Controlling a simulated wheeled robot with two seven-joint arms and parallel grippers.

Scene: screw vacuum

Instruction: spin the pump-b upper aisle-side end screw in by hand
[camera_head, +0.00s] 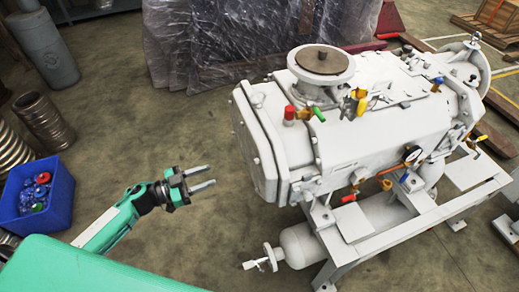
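A large white vacuum pump (360,138) stands on a white frame, with its flat end cover (258,140) turned toward the left. Small bolt heads show around the rim of this cover, but they are too small to tell which is the upper aisle-side end screw or whether one stands proud. No label marking pump-b can be read. My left gripper (212,175) is to the left of the end cover, apart from it, with its two fingers spread and nothing between them. It points to the right toward the pump. My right gripper is not in view.
A blue bin (70,193) with several bottles or caps stands at the left, near coiled metal hoses (44,120). A grey cylinder (47,50) and a plastic-wrapped load (215,40) are behind. The pump's frame (390,237) juts forward at the lower right.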

